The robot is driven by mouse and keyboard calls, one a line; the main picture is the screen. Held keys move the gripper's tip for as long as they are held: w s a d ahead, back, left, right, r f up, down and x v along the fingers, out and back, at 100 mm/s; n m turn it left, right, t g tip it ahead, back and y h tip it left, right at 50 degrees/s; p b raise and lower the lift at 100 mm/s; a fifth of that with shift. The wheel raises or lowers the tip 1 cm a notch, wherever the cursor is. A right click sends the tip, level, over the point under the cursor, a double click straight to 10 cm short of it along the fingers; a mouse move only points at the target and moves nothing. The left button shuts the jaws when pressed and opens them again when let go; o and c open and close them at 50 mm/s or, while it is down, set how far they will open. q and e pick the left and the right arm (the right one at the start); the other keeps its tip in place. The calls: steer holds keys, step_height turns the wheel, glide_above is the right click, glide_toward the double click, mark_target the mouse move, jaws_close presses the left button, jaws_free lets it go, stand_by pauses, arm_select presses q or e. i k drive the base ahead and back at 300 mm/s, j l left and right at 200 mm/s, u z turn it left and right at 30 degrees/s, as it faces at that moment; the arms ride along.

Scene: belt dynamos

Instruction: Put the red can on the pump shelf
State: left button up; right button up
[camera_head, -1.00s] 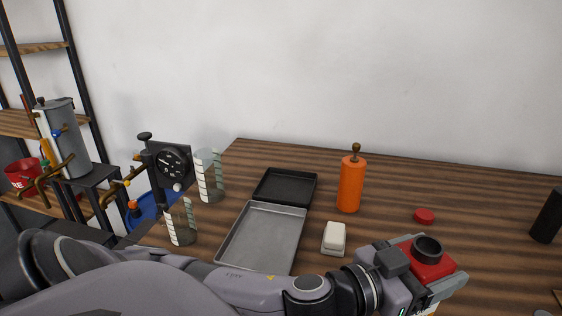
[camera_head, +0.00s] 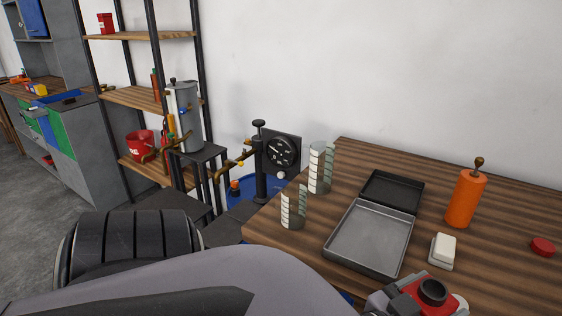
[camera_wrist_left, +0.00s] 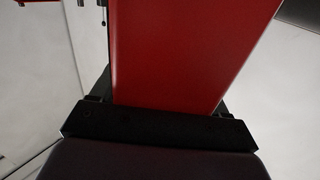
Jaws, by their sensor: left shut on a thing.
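A red can (camera_head: 413,288) with a black round cap sits in my left gripper (camera_head: 425,298) at the bottom right of the head view. The gripper is shut on it, and the can's lower part is cut off by the frame edge. In the left wrist view the can's red side (camera_wrist_left: 180,55) fills the middle, above the dark gripper body. An open shelf rack (camera_head: 140,97) with wooden boards stands at the left against the wall. A grey cylinder with brass taps (camera_head: 187,118) stands in front of it. I cannot tell which board is the pump shelf. My right gripper is out of view.
The wooden table (camera_head: 310,245) carries a grey tray (camera_head: 370,238), glass jars (camera_head: 292,205), an orange bottle (camera_head: 464,198) and a white block (camera_head: 443,250). A gauge (camera_head: 282,151) stands behind. The rack holds a red bucket (camera_head: 139,146) and a small red container (camera_head: 105,23).

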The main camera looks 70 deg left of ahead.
mark_target(224, 233)
steer(key=k+j+u, duration=0.1)
steer(key=j, duration=0.2)
steer(key=k+j, duration=0.15)
steer(key=j, duration=0.15)
steer(key=k+j+u, duration=0.15)
steer(key=j, duration=0.15)
steer(key=j+u, duration=0.1)
steer(key=j, duration=0.25)
steer(key=j+u, duration=0.15)
steer(key=j, duration=0.5)
steer(key=i+j+u, duration=0.15)
steer(key=i+j, duration=0.1)
steer(key=j, duration=0.1)
